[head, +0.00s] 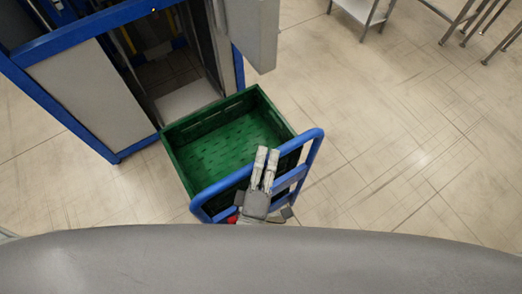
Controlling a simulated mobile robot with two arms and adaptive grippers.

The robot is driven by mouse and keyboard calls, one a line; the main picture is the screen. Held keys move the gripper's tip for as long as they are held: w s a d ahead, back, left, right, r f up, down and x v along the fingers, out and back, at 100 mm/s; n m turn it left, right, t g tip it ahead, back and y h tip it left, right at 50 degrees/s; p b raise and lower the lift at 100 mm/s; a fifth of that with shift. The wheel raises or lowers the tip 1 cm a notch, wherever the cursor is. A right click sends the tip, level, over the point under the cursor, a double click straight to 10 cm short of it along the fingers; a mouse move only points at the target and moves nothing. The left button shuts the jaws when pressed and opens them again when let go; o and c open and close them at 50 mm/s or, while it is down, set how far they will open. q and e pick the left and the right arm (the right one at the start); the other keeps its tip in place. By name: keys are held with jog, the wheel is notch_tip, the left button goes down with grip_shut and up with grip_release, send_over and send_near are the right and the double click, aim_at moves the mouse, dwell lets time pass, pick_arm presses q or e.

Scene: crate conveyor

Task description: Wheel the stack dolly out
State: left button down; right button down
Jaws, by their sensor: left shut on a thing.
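The stack dolly has a blue tubular push handle (312,150) and stands just in front of me. An empty green crate (181,168) rides on it, seen from above. My left gripper (266,156) is at the handle, its two fingers pointing away from me over the crate's near side. It is shut on the handle's bar. My right gripper is not in view. The dolly's base and wheels are hidden under the crate.
A blue-framed machine with grey panels (88,98) stands at the upper left, its opening right behind the crate. A metal table (362,10) and metal legs stand at the top right. The tiled floor (400,150) on the right is clear.

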pick_arm(q)
jog(key=shift+s+f, duration=0.1)
jog(key=shift+s, duration=0.05)
jog(key=c, duration=1.3)
grip_release()
jog(key=shift+o, duration=0.2)
jog(key=v, duration=1.2)
